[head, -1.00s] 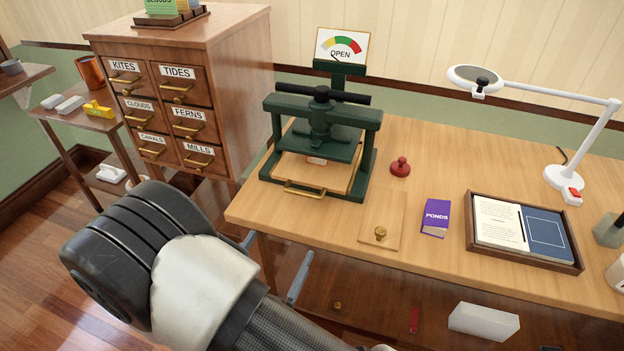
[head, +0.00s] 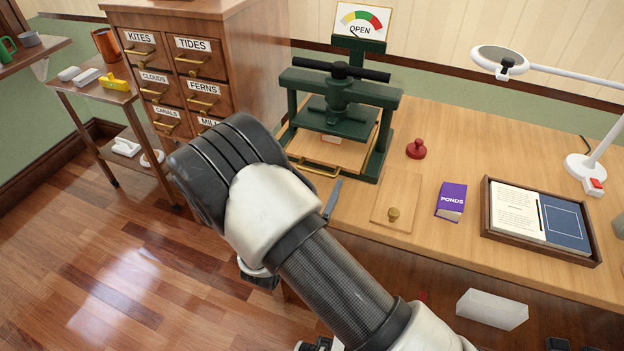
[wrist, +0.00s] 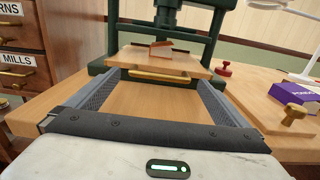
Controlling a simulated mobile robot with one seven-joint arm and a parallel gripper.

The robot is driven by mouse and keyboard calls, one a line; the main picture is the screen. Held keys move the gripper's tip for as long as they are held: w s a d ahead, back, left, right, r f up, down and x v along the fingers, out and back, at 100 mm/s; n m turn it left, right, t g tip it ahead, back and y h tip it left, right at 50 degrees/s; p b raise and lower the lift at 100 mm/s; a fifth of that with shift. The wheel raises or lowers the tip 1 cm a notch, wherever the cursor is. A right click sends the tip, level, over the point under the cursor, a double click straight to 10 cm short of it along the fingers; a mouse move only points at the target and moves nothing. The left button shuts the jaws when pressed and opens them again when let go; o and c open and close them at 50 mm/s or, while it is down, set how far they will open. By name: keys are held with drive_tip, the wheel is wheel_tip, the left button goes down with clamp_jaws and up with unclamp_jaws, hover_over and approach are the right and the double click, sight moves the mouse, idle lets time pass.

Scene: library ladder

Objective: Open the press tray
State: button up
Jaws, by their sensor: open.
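The green press (head: 340,110) stands on the wooden desk, its gauge sign (head: 362,22) reading OPEN. Its wooden press tray (head: 332,150) lies under the raised plate, with a brass handle (head: 314,168) on the front edge. In the wrist view the tray (wrist: 165,62) carries a small reddish item, and the handle (wrist: 160,76) lies just beyond the fingertips. My gripper (wrist: 157,75) is open and empty, its two fingers apart on either side of the handle's line. In the head view my arm hides most of the gripper.
A drawer cabinet (head: 190,60) stands left of the press. On the desk to the right are a red stamp (head: 416,149), a wooden board with a brass knob (head: 394,214), a purple book (head: 451,201) and a framed tray (head: 540,262). A lamp (head: 499,60) stands at the right.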

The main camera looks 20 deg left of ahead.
drive_tip(key=shift+w, duration=0.8)
drive_tip(key=c, duration=1.3)
drive_tip(key=s, duration=1.1)
drive_tip(key=s+a, duration=0.1)
drive_tip(key=s, duration=0.5)
drive_tip(key=shift+s+a+f, duration=0.1)
drive_tip(key=shift+s+f, duration=0.05)
drive_tip(key=shift+s, duration=0.05)
drive_tip(key=shift+c, duration=0.2)
drive_tip(key=o, duration=1.3)
drive_tip(key=shift+s, duration=0.15)
drive_tip(key=shift+o, duration=0.2)
drive_tip(key=s+a, duration=0.1)
drive_tip(key=s, duration=1.6)
drive_tip(key=shift+s+a+p, duration=0.2)
drive_tip(key=shift+p, duration=0.15)
